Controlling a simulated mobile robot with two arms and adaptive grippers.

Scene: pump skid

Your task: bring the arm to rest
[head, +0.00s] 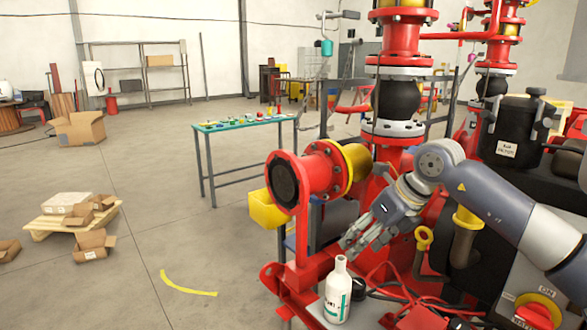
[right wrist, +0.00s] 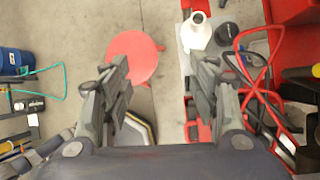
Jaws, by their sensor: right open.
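My right arm (head: 500,212) reaches in from the right in the head view. Its gripper (head: 362,240) hangs above the red pump skid frame, up and to the right of a white bottle (head: 338,292). In the right wrist view the two fingers of this gripper (right wrist: 163,72) are spread wide with nothing between them. The white bottle also shows there, beyond the right finger (right wrist: 196,34), apart from it. The bottle stands upright beside a small black object (head: 358,289). My left gripper is in neither view.
A red flanged pipe (head: 284,183) stands close left of the gripper, with a yellow bin (head: 268,210) below. Red cables (head: 390,282) lie near the bottle. A round red surface (right wrist: 135,57) lies below in the wrist view. Open floor lies left, before a green-topped table (head: 240,124).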

